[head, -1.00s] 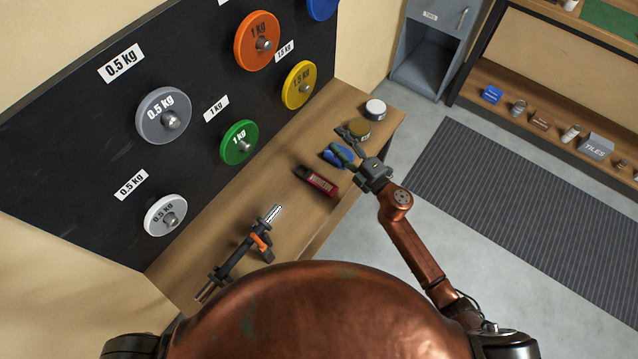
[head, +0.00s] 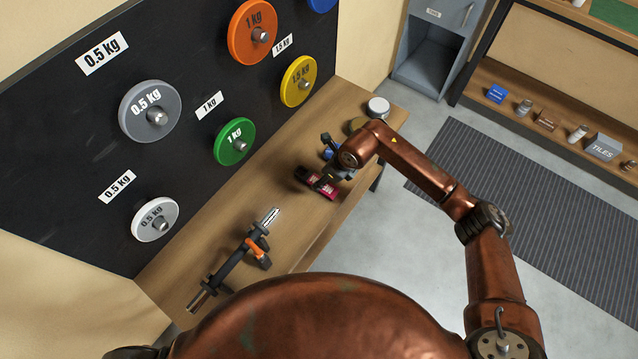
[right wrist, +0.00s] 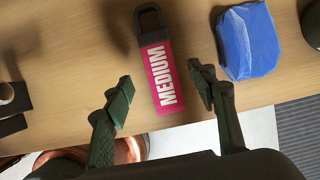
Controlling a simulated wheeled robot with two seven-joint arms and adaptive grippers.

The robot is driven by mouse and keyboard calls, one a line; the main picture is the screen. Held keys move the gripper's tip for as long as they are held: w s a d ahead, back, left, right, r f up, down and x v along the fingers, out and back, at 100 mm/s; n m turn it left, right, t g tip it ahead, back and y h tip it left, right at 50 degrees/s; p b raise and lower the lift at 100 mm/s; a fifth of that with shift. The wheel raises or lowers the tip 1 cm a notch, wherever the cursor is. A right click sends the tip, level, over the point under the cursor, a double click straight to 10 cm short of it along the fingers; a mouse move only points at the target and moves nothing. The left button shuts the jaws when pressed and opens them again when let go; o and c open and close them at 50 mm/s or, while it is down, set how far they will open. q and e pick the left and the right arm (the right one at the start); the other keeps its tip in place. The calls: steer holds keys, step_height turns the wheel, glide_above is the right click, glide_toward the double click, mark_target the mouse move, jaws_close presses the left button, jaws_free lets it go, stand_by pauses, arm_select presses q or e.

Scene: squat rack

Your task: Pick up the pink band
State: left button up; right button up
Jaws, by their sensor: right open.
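The pink band (head: 325,190) lies on the wooden bench, partly hidden by my right gripper in the head view. In the right wrist view it is a pink strip (right wrist: 160,78) marked "MEDIUM" with a dark loop at its far end. My right gripper (head: 325,164) is open above the bench. In the right wrist view its two fingertips (right wrist: 161,86) are apart, one on each side of the band, which lies between them. Whether they touch it I cannot tell. My left gripper is not in view.
A blue folded item (right wrist: 248,42) lies close right of the band. A round tin (head: 358,125) and a white-topped jar (head: 378,106) stand farther along the bench. Weight plates (head: 150,111) hang on the dark board.

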steer(key=b+x, duration=0.1)
steer(key=x, duration=0.3)
steer(key=shift+f, duration=0.45)
steer(key=shift+f, duration=0.25)
steer(key=shift+c, duration=0.4)
steer(key=c, duration=1.2)
steer(key=shift+r, duration=0.1)
